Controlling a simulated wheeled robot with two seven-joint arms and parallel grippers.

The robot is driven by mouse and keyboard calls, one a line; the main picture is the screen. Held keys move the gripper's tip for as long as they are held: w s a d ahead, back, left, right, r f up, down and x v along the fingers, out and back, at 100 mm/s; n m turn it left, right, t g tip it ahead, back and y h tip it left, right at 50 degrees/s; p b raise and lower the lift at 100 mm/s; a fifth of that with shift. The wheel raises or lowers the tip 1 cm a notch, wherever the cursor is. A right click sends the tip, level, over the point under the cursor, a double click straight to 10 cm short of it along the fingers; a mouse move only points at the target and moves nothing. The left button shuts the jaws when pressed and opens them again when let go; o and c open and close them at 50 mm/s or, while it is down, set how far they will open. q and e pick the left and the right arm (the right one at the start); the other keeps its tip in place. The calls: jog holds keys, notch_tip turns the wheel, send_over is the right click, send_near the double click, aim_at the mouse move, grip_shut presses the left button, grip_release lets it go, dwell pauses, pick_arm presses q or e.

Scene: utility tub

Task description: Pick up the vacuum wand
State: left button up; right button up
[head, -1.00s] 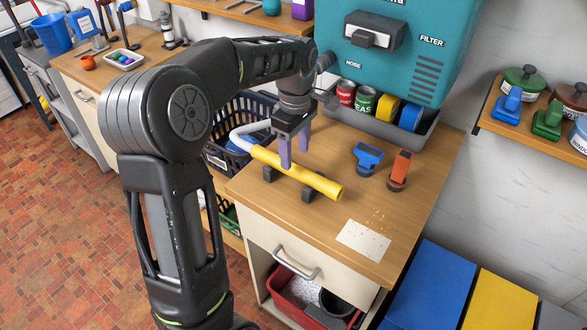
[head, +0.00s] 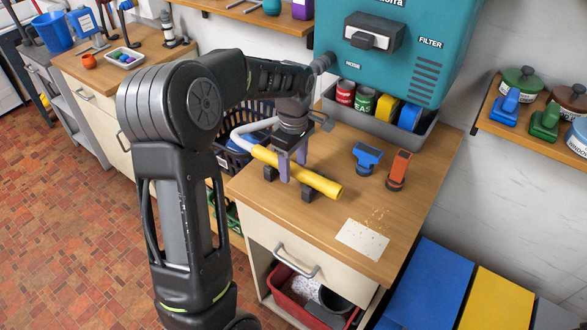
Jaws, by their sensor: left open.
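The vacuum wand (head: 322,184) is a yellow tube lying on dark supports on the wooden counter, with a pale grey hose joined to its far left end. My left gripper (head: 292,172) points down at the wand from above. Its two purple fingers are open, one on each side of the yellow tube, and reach down to about the tube's level. Whether the fingers touch the tube cannot be seen. My right gripper is not in view.
A blue nozzle (head: 367,158) and an orange nozzle (head: 398,169) stand right of the wand. A pale card (head: 362,239) with crumbs lies near the front edge. A grey bin (head: 429,131) with cans stands behind, under the teal machine (head: 395,50). A dark basket (head: 232,157) is at left.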

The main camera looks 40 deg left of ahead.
pick_arm(q)
jog(key=shift+c, duration=0.5)
grip_shut()
